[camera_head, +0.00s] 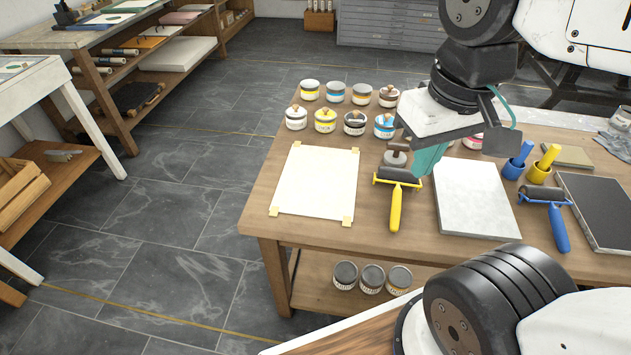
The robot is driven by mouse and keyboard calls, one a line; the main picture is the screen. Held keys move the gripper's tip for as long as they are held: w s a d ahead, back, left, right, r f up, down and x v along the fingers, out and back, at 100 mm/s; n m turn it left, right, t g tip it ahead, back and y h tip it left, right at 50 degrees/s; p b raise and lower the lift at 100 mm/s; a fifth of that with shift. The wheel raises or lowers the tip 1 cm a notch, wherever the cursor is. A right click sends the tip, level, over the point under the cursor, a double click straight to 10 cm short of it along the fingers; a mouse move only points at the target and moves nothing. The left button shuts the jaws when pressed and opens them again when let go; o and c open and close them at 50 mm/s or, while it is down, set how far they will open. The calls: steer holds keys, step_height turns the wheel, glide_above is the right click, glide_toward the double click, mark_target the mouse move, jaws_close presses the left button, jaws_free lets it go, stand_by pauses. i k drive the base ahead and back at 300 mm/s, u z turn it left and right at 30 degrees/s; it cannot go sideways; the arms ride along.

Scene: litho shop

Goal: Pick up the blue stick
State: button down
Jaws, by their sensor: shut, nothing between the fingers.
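A blue stick (524,152) stands tilted in a small blue cup (512,169) on the wooden table, right of the pale grey slab. Its lower end is hidden inside the cup. My gripper (427,162) is shut and empty, with teal fingers pointing down. In the picture it is left of the blue stick, between the yellow-handled roller and the slab. Its exact height above the table is hard to tell.
A yellow stick (550,155) stands in a yellow cup (538,174) beside the blue cup. A blue-handled roller (557,222) lies in front. The grey slab (475,198), yellow-handled roller (396,205), paper sheet (317,182) and several ink cans occupy the table (376,244).

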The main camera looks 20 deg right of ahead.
mark_target(527, 146)
steer(key=z, duration=1.5)
steer(key=k, duration=1.3)
steer(key=z, duration=0.75)
steer(key=i, duration=1.3)
steer(key=u, duration=0.55)
steer(key=i, duration=0.65)
steer(key=u, duration=0.7)
